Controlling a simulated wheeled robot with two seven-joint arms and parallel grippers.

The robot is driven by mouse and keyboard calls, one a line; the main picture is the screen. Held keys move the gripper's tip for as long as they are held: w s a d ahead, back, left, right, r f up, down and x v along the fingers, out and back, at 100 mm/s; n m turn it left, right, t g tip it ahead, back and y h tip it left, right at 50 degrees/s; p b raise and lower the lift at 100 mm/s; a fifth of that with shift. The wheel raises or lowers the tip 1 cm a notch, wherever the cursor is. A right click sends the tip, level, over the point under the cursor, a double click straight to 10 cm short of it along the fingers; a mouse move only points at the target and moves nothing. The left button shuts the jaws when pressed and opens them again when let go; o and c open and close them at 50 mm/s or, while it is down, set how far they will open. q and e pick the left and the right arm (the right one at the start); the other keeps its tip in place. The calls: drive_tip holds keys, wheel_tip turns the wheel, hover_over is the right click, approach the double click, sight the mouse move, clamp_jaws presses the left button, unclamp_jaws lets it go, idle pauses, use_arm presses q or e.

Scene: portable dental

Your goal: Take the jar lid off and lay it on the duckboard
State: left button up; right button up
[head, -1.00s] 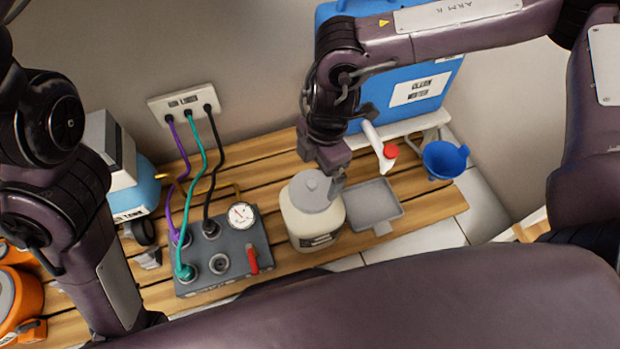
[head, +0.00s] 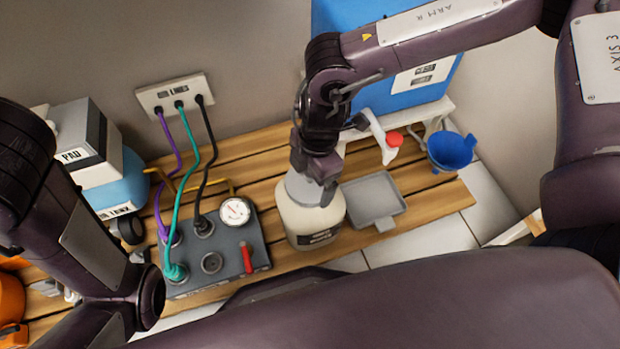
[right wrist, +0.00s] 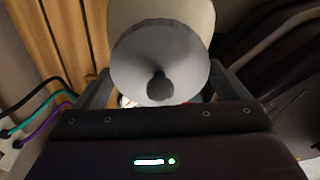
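A cream jar (head: 312,225) with a dark label stands upright on the wooden slatted duckboard (head: 428,200). Its grey lid (head: 297,187) is on top, partly hidden by my right gripper (head: 317,187). In the right wrist view the lid (right wrist: 140,72), with a round knob, faces the camera, and the jar body (right wrist: 195,15) shows behind it. My right gripper (right wrist: 160,92) has its fingers spread on either side of the lid; finger contact is not clear. My left arm is at the left of the head view; its gripper does not show.
A grey tray (head: 373,196) lies right of the jar. A grey box (head: 232,262) with gauge, red lever and hoses stands left. A blue container (head: 415,85) with a white, red-capped tap is behind; a blue funnel (head: 450,150) is at right.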

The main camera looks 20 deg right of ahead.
drive_tip(key=shift+c, duration=1.1)
